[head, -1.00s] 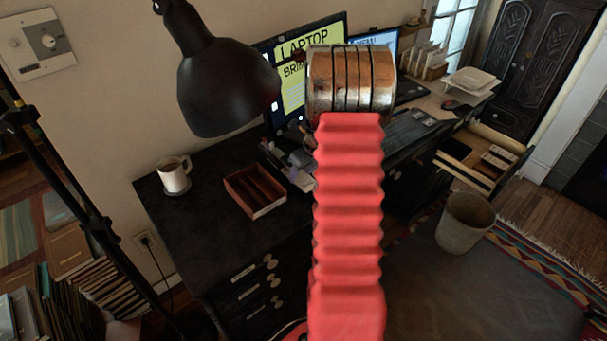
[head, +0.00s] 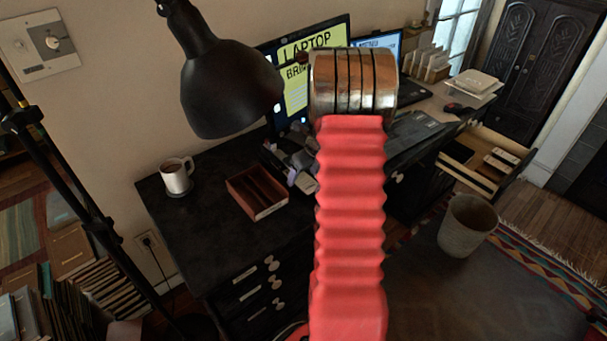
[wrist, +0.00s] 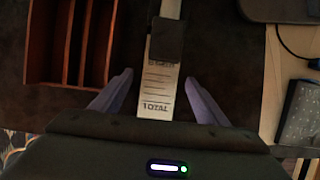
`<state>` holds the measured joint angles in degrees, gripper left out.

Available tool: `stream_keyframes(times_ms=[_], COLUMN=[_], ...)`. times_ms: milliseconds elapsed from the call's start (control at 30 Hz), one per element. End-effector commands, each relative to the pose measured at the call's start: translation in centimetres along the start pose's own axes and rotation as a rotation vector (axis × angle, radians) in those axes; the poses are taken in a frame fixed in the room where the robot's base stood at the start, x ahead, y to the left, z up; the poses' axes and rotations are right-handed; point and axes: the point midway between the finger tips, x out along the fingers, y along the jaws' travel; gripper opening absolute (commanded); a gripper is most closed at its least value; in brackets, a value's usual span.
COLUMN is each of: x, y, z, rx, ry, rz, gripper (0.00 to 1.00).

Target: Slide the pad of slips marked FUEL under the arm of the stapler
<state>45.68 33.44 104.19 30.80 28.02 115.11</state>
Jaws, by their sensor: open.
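In the wrist view a white pad of slips (wrist: 156,90) with ruled lines and the word TOTAL lies on the dark desk. Its upper end shows small print too blurred to read, so I cannot confirm FUEL. A dark block (wrist: 167,40), possibly the stapler's arm, crosses its upper end; a pale grey strip (wrist: 171,8) runs on above it. I cannot tell whether the pad is under the block or only beside it. My gripper (wrist: 158,76) is open, one finger on each side of the pad, with gaps to both.
A red-brown divided tray (head: 243,207) stands left of the pad; it also shows in the wrist view (wrist: 43,79). A white mug (head: 176,178), a black lamp (head: 228,95) and monitors (head: 318,40) stand around the desk.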

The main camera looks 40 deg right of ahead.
Motion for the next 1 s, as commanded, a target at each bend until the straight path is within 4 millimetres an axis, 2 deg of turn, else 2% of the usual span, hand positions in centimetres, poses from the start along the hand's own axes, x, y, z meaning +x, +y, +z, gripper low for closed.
stream_keyframes(times_ms=[233, 367, 567, 1000], x=[-0.2, -0.9, -3.4, -10.1], y=[0.0, 0.0, 0.0, 0.0], z=[0.0, 0.1, 0.1, 0.1], rx=[0.000, 0.000, -0.001, -0.001], ry=[-0.001, -0.001, -0.002, -0.002], rz=[0.000, -0.001, -0.002, -0.002], gripper=[0.68, 0.68, 0.68, 0.68])
